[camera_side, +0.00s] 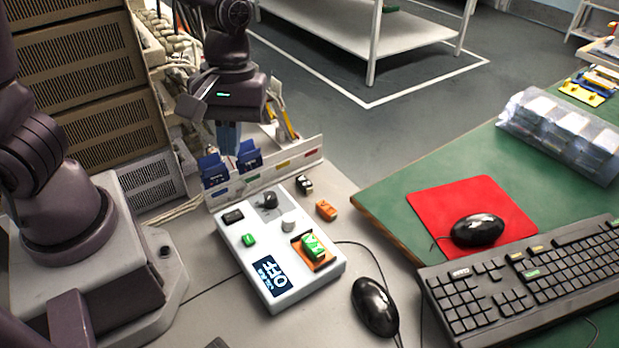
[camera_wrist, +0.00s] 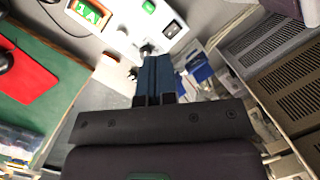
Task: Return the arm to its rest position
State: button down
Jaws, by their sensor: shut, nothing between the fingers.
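My gripper (camera_side: 229,138) hangs at the upper left of the side view, fingers down. Its blue fingers are together with nothing between them.
A black mouse (camera_side: 375,306) lies in front. A green table with red mat (camera_side: 440,205) and keyboard (camera_side: 520,280) is at right.

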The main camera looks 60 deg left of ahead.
jog(key=s+a+r+m+t, duration=0.1)
jog(key=s+r+m+t, duration=0.1)
jog(key=r+m, duration=0.3)
jog(key=s+a+r+m+t+y, duration=0.1)
jog(key=s+a+r+m+t, duration=0.1)
jog(key=r+m+t, duration=0.3)
notch_tip(320, 180, up, 3)
jog(key=shift+s+r+m+t, duration=0.15)
jog(key=shift+s+m+t, duration=0.15)
jog(key=shift+m, duration=0.1)
